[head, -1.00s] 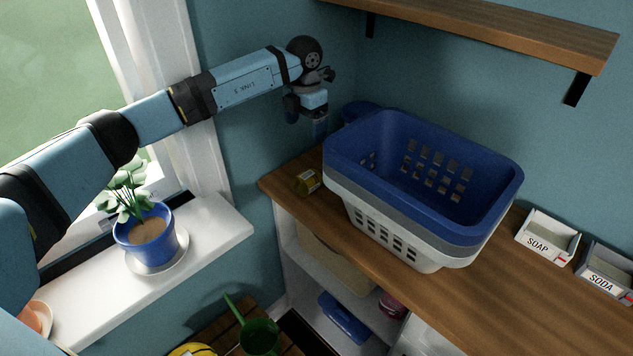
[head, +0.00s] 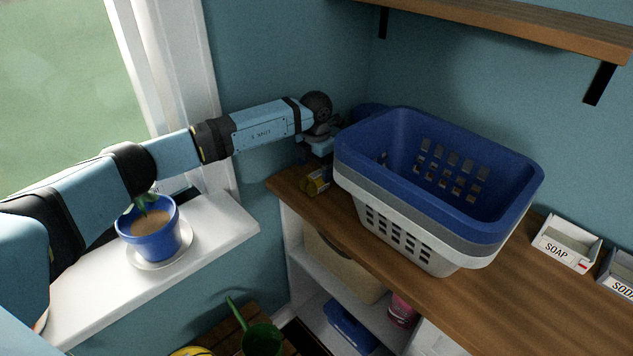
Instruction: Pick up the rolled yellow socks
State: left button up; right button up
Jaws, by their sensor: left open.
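The rolled yellow socks (head: 316,182) lie on the wooden counter (head: 283,187) near its left end, beside the stacked laundry baskets. My left gripper (head: 311,171) points down right at the socks, its fingers partly overlapping them in the head view. It is open. I cannot tell whether the fingers touch the socks or stand around them. My right gripper is not in view.
Stacked baskets (head: 405,236), blue on top, stand close right of the socks. A dark blue object (head: 367,111) sits behind. The soap box (head: 566,243) is at right. A potted plant (head: 152,235) stands on the windowsill below my left arm.

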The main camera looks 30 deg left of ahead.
aim_at(317, 174)
pick_arm(q)
notch_tip(317, 174, down, 4)
jog(key=shift+d+f+p, duration=0.1)
jog(key=shift+f+p, duration=0.05)
jog(key=shift+p, duration=0.2)
jog(key=shift+w+f, duration=0.1)
jog(key=shift+f, duration=0.35)
jog(key=c, duration=1)
jog(key=shift+r, duration=0.15)
